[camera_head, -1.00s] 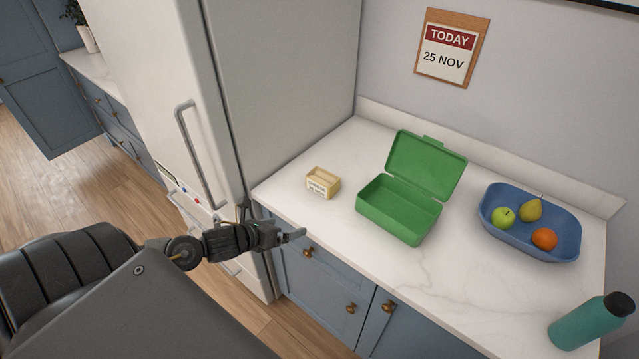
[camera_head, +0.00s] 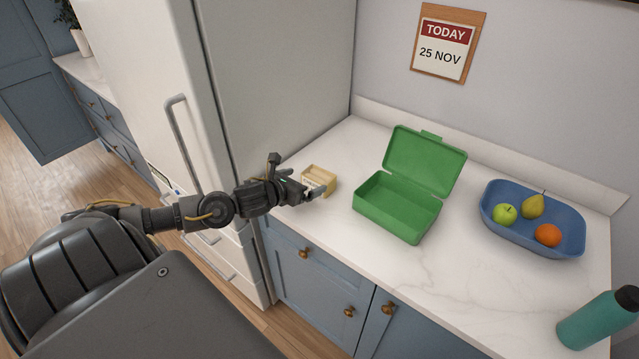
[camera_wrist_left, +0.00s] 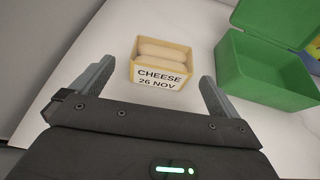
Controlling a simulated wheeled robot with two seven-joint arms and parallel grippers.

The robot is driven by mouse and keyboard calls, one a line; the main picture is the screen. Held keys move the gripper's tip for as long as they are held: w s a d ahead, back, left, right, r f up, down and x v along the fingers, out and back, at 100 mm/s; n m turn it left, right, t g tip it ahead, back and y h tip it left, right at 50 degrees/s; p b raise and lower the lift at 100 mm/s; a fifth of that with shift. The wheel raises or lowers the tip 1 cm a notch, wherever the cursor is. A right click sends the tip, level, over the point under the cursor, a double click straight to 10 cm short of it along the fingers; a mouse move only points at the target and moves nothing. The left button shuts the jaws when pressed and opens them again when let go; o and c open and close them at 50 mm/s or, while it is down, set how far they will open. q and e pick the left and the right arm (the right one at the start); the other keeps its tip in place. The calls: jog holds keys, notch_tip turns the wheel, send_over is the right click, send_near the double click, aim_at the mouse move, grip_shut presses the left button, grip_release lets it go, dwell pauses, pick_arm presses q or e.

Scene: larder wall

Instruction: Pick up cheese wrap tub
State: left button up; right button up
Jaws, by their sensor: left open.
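The cheese wrap tub (camera_head: 319,176) is a small yellow box with pale rolls inside. It sits on the white counter near the fridge, partly hidden by my left gripper (camera_head: 303,189) in the head view. In the left wrist view the tub (camera_wrist_left: 161,52) shows its label "CHEESE 26 NOV" facing my gripper. My left gripper (camera_wrist_left: 155,85) is open and empty, its two fingers apart on either side of the tub's near side. The tub lies between and slightly beyond the fingertips. My right gripper is not in view.
An open green lunch box (camera_head: 398,205) stands right of the tub, its lid raised. A blue bowl (camera_head: 558,246) with an apple, pear and orange is farther right. A teal bottle (camera_head: 590,322) stands at the front right. The fridge (camera_head: 281,90) borders the counter's left side.

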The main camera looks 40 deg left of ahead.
aim_at(314, 177)
pick_arm(q)
jog(key=shift+x, duration=0.8)
jog(key=shift+d+b+x, duration=0.1)
jog(key=shift+b+x, duration=0.25)
jog(key=shift+x, duration=0.95)
jog(key=shift+d+b+x, duration=0.15)
jog(key=shift+b+x, duration=0.15)
jog(key=shift+x, duration=1.05)
jog(key=shift+s, duration=0.1)
jog(key=c, duration=0.9)
jog(key=shift+r, duration=0.15)
